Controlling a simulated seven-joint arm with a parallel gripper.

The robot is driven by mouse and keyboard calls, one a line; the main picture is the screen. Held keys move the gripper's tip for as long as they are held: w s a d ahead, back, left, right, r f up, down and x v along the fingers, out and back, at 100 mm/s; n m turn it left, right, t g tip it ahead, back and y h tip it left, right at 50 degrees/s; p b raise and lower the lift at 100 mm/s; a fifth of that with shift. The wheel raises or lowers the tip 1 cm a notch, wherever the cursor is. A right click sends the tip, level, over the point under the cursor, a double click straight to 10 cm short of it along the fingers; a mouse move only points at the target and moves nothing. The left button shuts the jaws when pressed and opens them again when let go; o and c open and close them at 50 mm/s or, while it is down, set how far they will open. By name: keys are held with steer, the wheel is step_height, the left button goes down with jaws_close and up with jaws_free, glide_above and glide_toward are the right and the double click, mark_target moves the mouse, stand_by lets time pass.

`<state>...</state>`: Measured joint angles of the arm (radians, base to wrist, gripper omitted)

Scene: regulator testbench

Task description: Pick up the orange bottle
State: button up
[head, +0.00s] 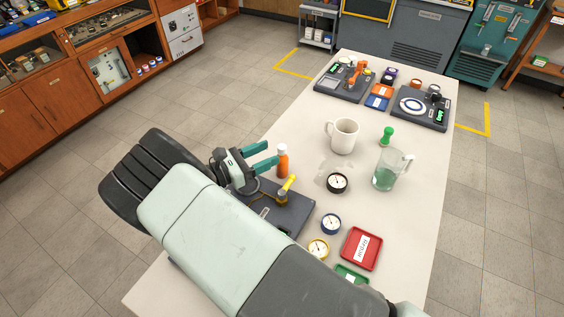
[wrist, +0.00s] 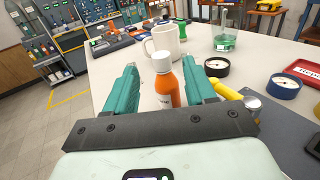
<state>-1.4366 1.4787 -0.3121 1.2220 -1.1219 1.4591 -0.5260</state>
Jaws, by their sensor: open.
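The orange bottle (head: 282,162) with a white cap stands upright on the white table, near its left edge in the head view. In the wrist view the orange bottle (wrist: 166,84) shows between and beyond the two teal fingers, its lower part hidden behind the gripper's dark crossbar. My gripper (head: 262,154) is open, its fingers pointing at the bottle from the left. In the wrist view my gripper (wrist: 163,82) has a finger on either side of the bottle, with a gap on both sides. I cannot tell exactly how far the fingertips reach past it.
A white mug (head: 343,136) stands behind the bottle. A black gauge (head: 337,183) and a glass jug (head: 387,170) are to its right. A dark plate with a yellow-handled valve (head: 287,188) is close in front. The far table holds more test gear.

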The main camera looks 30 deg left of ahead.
mark_target(282, 146)
steer(key=x, duration=0.5)
steer(key=shift+w+d, duration=0.3)
jaws_close()
